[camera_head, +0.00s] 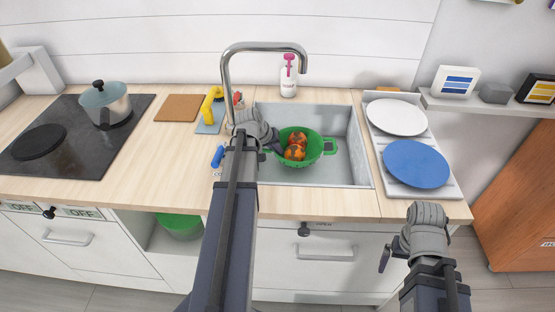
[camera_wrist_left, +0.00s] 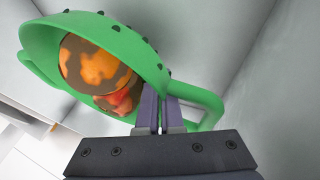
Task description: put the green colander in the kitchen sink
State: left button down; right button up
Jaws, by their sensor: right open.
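The green colander (camera_head: 316,150) is within the outline of the kitchen sink (camera_head: 340,118); I cannot tell whether it rests on the bottom. It holds round orange and brown items (camera_head: 296,147). My left gripper (camera_head: 275,147) is at the colander's left handle. In the left wrist view, its close-set fingers (camera_wrist_left: 162,112) are shut on the handle beside the rim of the colander (camera_wrist_left: 110,37), with grey sink walls around. My right gripper (camera_head: 386,258) is open and empty, in front of the counter at the lower right.
A tall faucet (camera_head: 228,75) arches behind the sink, with a soap bottle (camera_head: 289,78) nearby. A white plate (camera_head: 397,116) and a blue plate (camera_head: 416,164) lie right of it. A pot (camera_head: 106,104) stands on the black cooktop (camera_head: 75,145) at left.

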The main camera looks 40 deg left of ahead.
pick_arm(q)
jog(key=shift+f+b, duration=1.4)
jog(key=shift+f, duration=0.35)
jog(key=shift+f, duration=0.1)
jog(key=c, duration=1.1)
grip_release()
jog(key=shift+r, duration=0.3)
jog(key=p+v, duration=1)
jog(key=v, duration=0.1)
jog(key=shift+s+a+r, duration=0.1)
jog(key=shift+s+r, duration=0.1)
jog(key=shift+r, duration=0.15)
